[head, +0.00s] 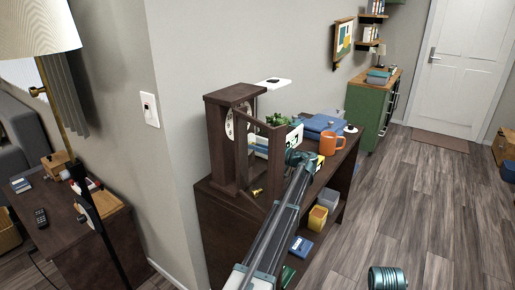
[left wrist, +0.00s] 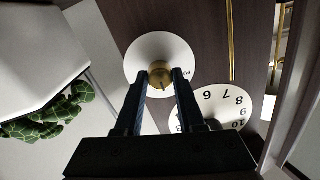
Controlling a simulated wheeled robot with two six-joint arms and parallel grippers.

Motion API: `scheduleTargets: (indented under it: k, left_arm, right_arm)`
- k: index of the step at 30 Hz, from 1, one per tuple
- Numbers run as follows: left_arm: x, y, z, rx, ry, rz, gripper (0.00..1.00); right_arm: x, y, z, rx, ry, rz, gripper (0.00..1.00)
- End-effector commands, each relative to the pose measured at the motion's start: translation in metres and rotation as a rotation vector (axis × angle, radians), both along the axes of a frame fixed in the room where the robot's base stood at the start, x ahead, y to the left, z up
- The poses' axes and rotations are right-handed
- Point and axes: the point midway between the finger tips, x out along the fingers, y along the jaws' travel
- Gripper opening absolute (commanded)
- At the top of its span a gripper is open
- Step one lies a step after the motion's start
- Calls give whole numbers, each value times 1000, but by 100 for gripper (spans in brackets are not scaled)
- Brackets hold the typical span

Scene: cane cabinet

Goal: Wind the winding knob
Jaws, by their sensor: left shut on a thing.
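The brass winding knob (left wrist: 160,68) sits at the middle of a white round disc (left wrist: 146,50) on a dark wooden panel in the left wrist view. My left gripper (left wrist: 160,82) has its two dark fingers on either side of the knob, shut on it. A white clock dial (left wrist: 238,97) with black numerals lies beside it, partly hidden by the gripper. In the head view, the dark wooden clock case (head: 217,145) stands on a cabinet, and my left arm reaches up to its right side. The knob and fingertips are hidden there.
An orange mug (head: 327,145), a blue folded item (head: 322,123) and a green plant (head: 278,119) share the cabinet top near the clock. Yellow and grey boxes (head: 317,218) sit on the shelf below. A grey wall stands behind. The wooden floor (head: 420,220) is open to the right.

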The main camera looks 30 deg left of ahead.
Motion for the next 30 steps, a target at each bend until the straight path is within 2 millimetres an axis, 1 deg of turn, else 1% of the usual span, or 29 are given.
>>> scheduleTargets:
  k: [8,14,20,30]
  left_arm:
    - [0,0,0,0,6,0,0]
    - [0,0,0,5,68,1,0]
    - [0,0,-1,17,211,1,0]
    - [0,-1,-1,41,532,0,0]
  right_arm:
    - [0,0,0,0,0,0,50]
    - [0,0,-1,0,0,0,50]
    - [0,0,-2,0,0,0,50]
    - [0,0,-5,0,0,0,50]
